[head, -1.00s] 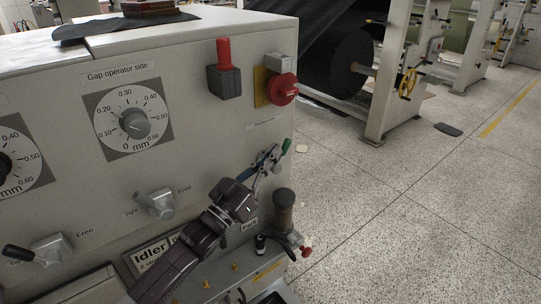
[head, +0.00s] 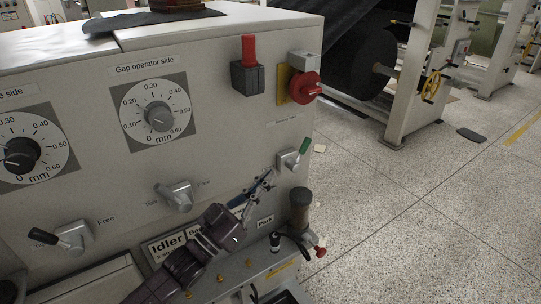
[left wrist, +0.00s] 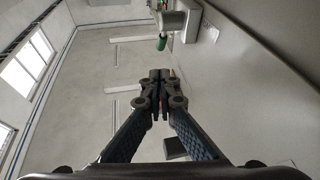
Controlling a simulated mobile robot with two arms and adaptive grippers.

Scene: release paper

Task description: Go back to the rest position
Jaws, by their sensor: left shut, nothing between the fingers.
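My left gripper (head: 264,182) is in front of the machine's panel, low and to the left of the small lever with a green handle (head: 300,155). Its fingers are shut with nothing between them, and there is a gap between them and the lever. In the left wrist view the closed fingertips (left wrist: 160,76) sit at the middle, and the green handle (left wrist: 162,43) shows just beyond them, apart. My right gripper is not in view.
The white machine panel (head: 225,130) carries dials, a red switch (head: 249,50) and a red knob (head: 305,88). A dark cylinder (head: 299,208) stands right of my gripper. Speckled floor (head: 420,230) is open to the right.

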